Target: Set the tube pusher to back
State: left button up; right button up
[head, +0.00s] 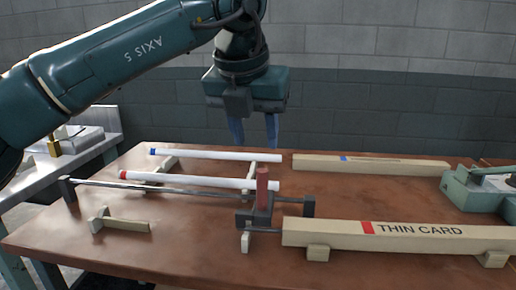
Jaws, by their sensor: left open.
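The tube pusher (262,207) is a dark block with an upright reddish handle. It sits on a dark metal rail (165,189), near the rail's right end. A white tube with a red end (190,180) lies behind the rail, and a white tube with a blue end (215,155) lies farther back. My left gripper (254,145) hangs pointing down above the far side of the table, behind the pusher and apart from it. Its blue fingers are open with nothing visible between them. My right gripper is not in view.
A wooden beam marked THIN CARD (400,236) lies at the front right on small blocks. Another beam (372,167) lies behind it. A green machine (478,190) stands at the right edge. A small wooden stop (120,223) is at the front left. Bare table shows at centre right.

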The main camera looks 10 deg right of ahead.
aim_at(261, 215)
jog(key=k, duration=1)
